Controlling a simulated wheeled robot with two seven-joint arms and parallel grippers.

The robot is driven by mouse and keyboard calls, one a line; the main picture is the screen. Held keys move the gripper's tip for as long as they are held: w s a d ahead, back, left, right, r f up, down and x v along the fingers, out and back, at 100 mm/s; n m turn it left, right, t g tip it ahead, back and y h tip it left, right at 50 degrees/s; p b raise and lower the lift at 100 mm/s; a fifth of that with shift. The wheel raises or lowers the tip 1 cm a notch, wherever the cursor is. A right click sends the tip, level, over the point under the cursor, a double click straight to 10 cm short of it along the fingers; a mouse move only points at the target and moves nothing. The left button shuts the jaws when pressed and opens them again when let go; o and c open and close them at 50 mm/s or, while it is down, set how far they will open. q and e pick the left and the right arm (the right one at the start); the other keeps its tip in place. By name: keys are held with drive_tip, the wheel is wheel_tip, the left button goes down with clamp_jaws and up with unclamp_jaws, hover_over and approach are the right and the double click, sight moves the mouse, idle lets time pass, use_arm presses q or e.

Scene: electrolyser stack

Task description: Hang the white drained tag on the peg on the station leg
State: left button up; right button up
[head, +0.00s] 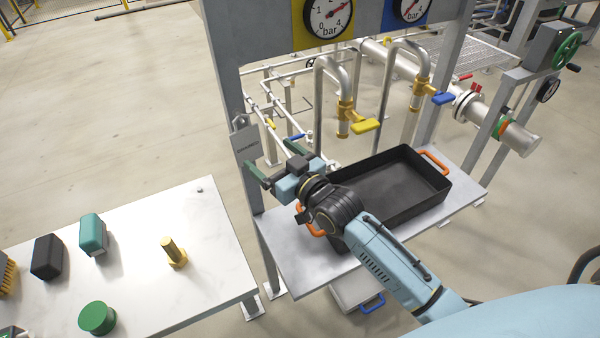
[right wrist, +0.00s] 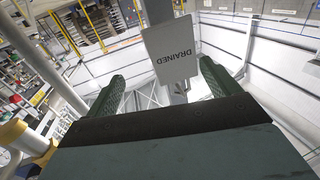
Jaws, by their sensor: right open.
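The tag (head: 245,146), lettered DRAINED and looking grey-white, is upright against the station leg (head: 230,85) in the head view. In the right wrist view the tag (right wrist: 172,50) shows upside down, ahead of the fingers and apart from them. A small fitting (right wrist: 183,88) shows by its top edge; I cannot clearly make out the peg or how the tag sits on it. My right gripper (head: 273,161) is open and empty, just right of and below the tag. Its two green fingers also show in the right wrist view (right wrist: 162,85). My left gripper is not in view.
A black tray (head: 400,205) with orange handles stands on the station shelf (head: 290,262) below my right arm. Pipes with a yellow valve lever (head: 366,125) and a blue one (head: 443,98) are behind. A white table (head: 140,265) at left holds blocks and a brass piece (head: 173,252).

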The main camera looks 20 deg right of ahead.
use_arm(q)
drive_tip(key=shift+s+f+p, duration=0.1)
drive_tip(key=shift+p, duration=0.6)
use_arm(e)
drive_tip(key=a+f+v, duration=0.1)
drive_tip(key=v, duration=0.8)
drive_tip(key=shift+s, duration=0.55)
